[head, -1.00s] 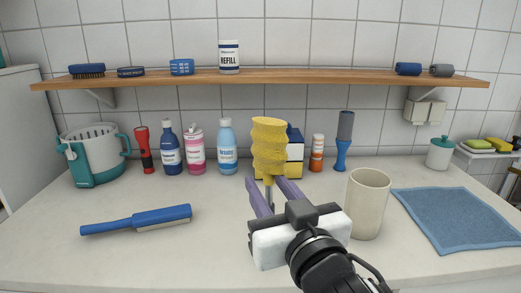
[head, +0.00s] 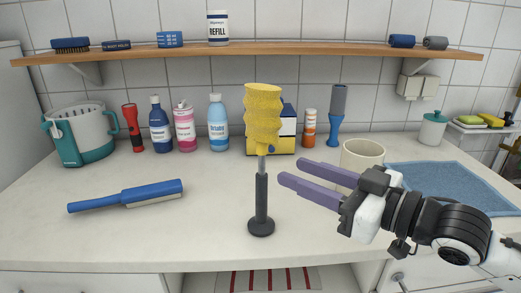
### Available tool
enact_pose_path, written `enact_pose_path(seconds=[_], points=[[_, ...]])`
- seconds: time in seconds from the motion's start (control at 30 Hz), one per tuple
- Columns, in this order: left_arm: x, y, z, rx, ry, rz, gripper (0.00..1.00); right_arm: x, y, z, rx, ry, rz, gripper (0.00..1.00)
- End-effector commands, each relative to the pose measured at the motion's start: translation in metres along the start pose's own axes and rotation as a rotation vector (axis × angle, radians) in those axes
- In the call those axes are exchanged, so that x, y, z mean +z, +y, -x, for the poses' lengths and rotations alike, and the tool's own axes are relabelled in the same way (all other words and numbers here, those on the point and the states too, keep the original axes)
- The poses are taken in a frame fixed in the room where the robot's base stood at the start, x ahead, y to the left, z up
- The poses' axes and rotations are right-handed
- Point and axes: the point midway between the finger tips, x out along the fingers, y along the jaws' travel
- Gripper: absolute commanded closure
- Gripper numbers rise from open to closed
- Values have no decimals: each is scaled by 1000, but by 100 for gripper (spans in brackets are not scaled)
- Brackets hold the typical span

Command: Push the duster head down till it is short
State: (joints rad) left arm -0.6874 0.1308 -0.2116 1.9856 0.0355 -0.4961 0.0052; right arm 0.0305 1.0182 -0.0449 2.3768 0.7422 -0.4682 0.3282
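The duster stands upright on the counter on a round dark base. Its yellow ribbed head (head: 263,117) sits at the top of a thin metal rod, which runs down into a dark handle (head: 261,200). A short length of bare rod shows between head and handle. My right gripper (head: 289,171) is to the right of the duster at about the height of the rod and handle top. Its two purple fingers are apart with nothing seen between them, and they appear clear of the duster. My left gripper is not in view.
A beige cup (head: 360,156) stands behind my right gripper, with a blue cloth (head: 450,187) to its right. A blue brush (head: 128,195) lies at left. Bottles, a box and a teal bucket (head: 82,136) line the back under a wooden shelf (head: 330,50). The front left counter is clear.

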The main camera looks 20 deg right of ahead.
Motion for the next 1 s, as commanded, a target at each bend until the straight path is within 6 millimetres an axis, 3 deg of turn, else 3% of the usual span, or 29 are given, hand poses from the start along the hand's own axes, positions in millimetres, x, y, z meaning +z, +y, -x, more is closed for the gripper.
enact_pose_path(seconds=[0.2,0.47,0.77,1.0], points=[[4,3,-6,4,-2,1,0,-30,-2,16,-96,40,-36,65],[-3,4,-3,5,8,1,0,-42,-2,15,-111,58,-55,65],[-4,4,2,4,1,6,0,-46,-7,-8,-116,59,-54,65],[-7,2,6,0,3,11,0,-47,-10,-44,-114,59,-58,65]])
